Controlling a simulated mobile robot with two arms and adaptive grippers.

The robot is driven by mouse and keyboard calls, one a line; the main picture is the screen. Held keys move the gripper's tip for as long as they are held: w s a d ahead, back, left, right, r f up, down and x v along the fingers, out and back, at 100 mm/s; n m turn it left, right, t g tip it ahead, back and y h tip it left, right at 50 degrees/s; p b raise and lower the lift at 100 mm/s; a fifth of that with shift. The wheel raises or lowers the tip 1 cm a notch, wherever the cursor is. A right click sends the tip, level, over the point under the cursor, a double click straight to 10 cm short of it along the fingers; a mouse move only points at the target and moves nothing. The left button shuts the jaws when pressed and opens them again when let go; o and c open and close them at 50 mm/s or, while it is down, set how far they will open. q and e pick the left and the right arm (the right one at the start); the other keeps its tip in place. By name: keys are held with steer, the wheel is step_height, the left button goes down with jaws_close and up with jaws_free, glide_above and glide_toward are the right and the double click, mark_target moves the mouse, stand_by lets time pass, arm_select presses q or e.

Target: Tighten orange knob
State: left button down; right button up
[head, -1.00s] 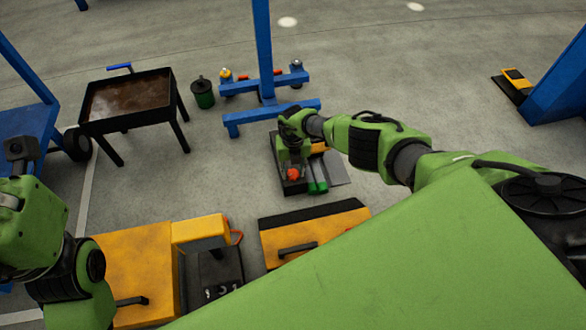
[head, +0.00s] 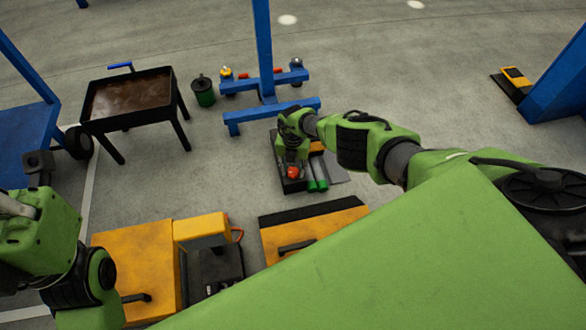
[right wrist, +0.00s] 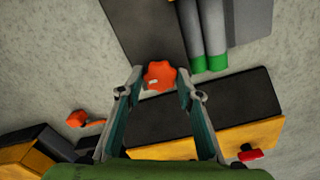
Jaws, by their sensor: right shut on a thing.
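The orange knob (head: 293,172) is a small lobed knob at the front end of a dark panel (head: 291,185) on the floor. In the right wrist view the knob (right wrist: 159,75) sits between the two fingertips, with a finger on each side. My right gripper (right wrist: 160,82) is shut on it, reaching down from above. In the head view the gripper (head: 292,163) and wrist hide part of the panel and the fingers' contact. My left arm shows at the left edge; its fingers cannot be made out.
Grey tubes with green ends (head: 318,178) lie right beside the knob. Yellow-and-black cases (head: 310,232) stand in front. A blue stand (head: 270,112) is just behind, and a black tray table (head: 128,95) is at the left.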

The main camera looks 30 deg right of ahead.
mark_target(293, 171)
steer(key=o, duration=1.1)
steer(key=shift+r, duration=0.1)
steer(key=shift+w+r, duration=0.15)
steer(key=shift+r, duration=1.4)
step_height(293, 171, up, 9)
